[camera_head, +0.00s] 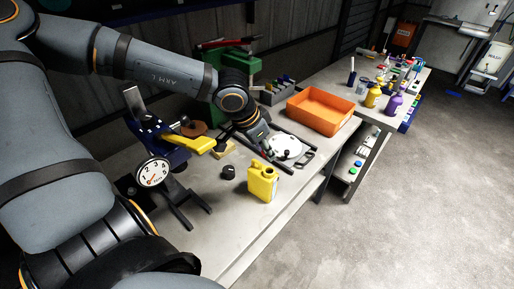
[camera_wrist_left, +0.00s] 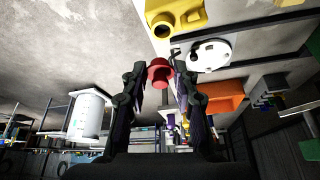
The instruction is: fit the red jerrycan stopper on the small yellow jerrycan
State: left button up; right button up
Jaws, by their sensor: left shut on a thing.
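The small yellow jerrycan (camera_head: 262,184) stands upright on the workbench near its front edge. In the left wrist view the jerrycan (camera_wrist_left: 188,12) is at the top, and its round neck opening faces the camera uncovered. My left gripper (camera_head: 266,151) is above the bench, just behind the jerrycan in the head view. In the left wrist view, the left gripper (camera_wrist_left: 161,80) is shut on the red stopper (camera_wrist_left: 159,72). The stopper is apart from the jerrycan's neck in that picture. The stopper cannot be made out in the head view. My right gripper is not in view.
A white round plate (camera_head: 284,143) on a dark frame lies behind the jerrycan, with an orange tray (camera_head: 320,110) beyond. A small black cap (camera_head: 228,172) and a dial scale (camera_head: 153,172) are to the left. Bottles stand on the far bench. The bench around the jerrycan's front is clear.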

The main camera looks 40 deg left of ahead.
pick_arm(q)
jog(key=shift+w+f+b, duration=0.45)
jog(key=shift+w+f, duration=0.25)
jog(key=shift+w, duration=0.15)
jog(key=shift+s+f+b, duration=0.2)
jog(key=shift+f+b, duration=0.05)
jog(key=shift+b, duration=0.1)
jog(key=b+x, duration=0.1)
jog(key=x, duration=0.1)
jog(key=b+x, duration=0.2)
jog(key=shift+s+a+f, duration=0.15)
jog(key=shift+s+a, duration=0.05)
jog(key=shift+s, duration=0.2)
jog(key=shift+s+f+b, duration=0.2)
jog(key=shift+f+b, duration=0.1)
jog(key=shift+b, duration=0.3)
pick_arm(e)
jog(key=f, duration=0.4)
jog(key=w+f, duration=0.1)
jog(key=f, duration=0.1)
pick_arm(q)
jog(key=shift+w, duration=0.1)
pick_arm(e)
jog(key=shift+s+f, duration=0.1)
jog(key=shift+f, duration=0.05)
pick_arm(q)
jog(key=shift+f+b, duration=0.85)
jog(key=shift+b, duration=0.1)
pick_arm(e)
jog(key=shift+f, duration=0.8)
